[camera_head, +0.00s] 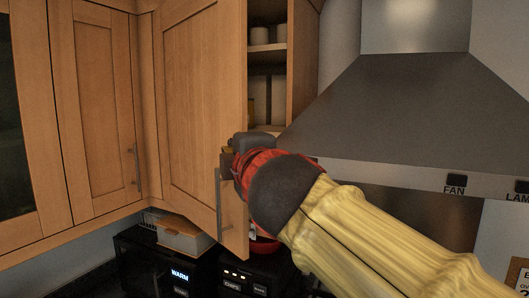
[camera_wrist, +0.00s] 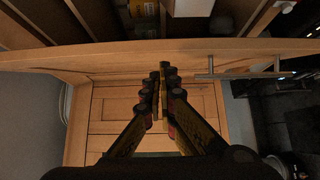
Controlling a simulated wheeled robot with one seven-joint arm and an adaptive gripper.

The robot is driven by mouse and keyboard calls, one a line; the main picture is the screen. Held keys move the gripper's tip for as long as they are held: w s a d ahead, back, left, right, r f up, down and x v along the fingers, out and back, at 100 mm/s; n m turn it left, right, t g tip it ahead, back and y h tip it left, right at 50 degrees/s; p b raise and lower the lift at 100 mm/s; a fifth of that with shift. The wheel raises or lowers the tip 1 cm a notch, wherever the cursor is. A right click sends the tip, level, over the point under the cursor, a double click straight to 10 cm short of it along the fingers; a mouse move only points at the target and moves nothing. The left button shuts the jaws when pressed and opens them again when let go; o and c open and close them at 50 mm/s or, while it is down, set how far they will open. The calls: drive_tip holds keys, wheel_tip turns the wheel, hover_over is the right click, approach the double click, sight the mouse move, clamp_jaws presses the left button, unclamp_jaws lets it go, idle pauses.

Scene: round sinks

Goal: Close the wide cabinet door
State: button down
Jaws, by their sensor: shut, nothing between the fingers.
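The wide wooden cabinet door (camera_head: 201,87) stands open in the head view, swung out from its cabinet (camera_head: 304,62), with shelves showing behind its edge. Its metal bar handle (camera_head: 218,204) is near the door's lower free edge. My gripper (camera_head: 228,152) is at the door's free edge, above the handle; the arm hides part of the edge. The handle (camera_wrist: 245,75) lies right of the fingertips. Whether the fingers touch the door I cannot tell.
A grey range hood (camera_head: 400,105) stands right of the open cabinet. Closed cabinets (camera_head: 100,95) line the left. Black appliances (camera_head: 165,265) and a box (camera_head: 185,237) are below the door. Shelf items (camera_wrist: 140,12) show beyond the door's edge.

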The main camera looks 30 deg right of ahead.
drive_tip(key=s+d+p, duration=0.5)
drive_tip(key=s+p, duration=0.1)
drive_tip(key=p, duration=0.5)
drive_tip(key=shift+s+d+p, duration=0.15)
drive_tip(key=shift+s+p, duration=0.1)
drive_tip(key=shift+p, duration=0.05)
drive_tip(key=shift+r, duration=0.1)
